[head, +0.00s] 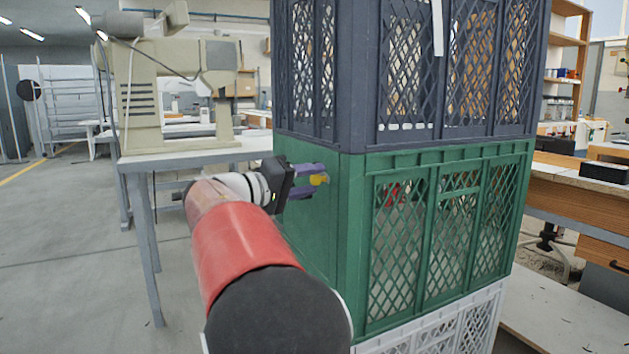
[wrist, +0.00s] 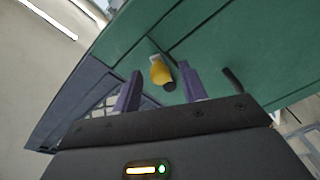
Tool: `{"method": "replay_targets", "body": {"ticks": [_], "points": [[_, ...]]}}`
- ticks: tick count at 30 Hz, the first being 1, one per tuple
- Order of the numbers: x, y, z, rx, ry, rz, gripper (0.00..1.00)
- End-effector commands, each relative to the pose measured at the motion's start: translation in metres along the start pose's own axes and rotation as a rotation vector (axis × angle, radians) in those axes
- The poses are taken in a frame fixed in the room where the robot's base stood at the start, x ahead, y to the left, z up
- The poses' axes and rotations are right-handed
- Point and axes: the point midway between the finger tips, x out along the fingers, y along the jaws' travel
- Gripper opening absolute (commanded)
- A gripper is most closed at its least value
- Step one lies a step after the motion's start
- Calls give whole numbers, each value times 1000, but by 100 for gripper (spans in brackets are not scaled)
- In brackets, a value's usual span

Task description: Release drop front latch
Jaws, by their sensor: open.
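The green crate (head: 350,215) is the middle one of a stack, with a lattice drop front (head: 440,225) that stands upright. A small yellow latch (head: 319,179) sits on its left side wall, near the top edge. In the wrist view the yellow latch (wrist: 160,71) sits on the green wall with a dark piece beside it. My gripper (head: 306,177) is at that side wall. Its two purple fingers are apart, and in the wrist view (wrist: 160,92) the latch shows between and just beyond the fingertips. I cannot tell whether either finger touches it.
A dark blue crate (head: 360,140) stands on top of the green one, and a white crate (head: 440,335) is below. A table (head: 190,152) with a beige press (head: 160,90) is at the left. A wooden bench (head: 570,190) is at the right. Open floor lies at the left.

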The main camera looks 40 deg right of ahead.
Motion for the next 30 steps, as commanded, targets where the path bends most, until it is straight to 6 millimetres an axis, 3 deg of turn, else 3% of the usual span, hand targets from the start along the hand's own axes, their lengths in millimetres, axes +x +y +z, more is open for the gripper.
{"method": "replay_targets", "body": {"ticks": [6, 14, 23, 30], "points": [[17, 0, 0, -1, -1, 0, 42], [17, 0, 0, -1, 0, -1, 41], [17, 0, 0, -1, 0, -1, 2], [17, 10, -4, -105, -8, -16, 0]]}}
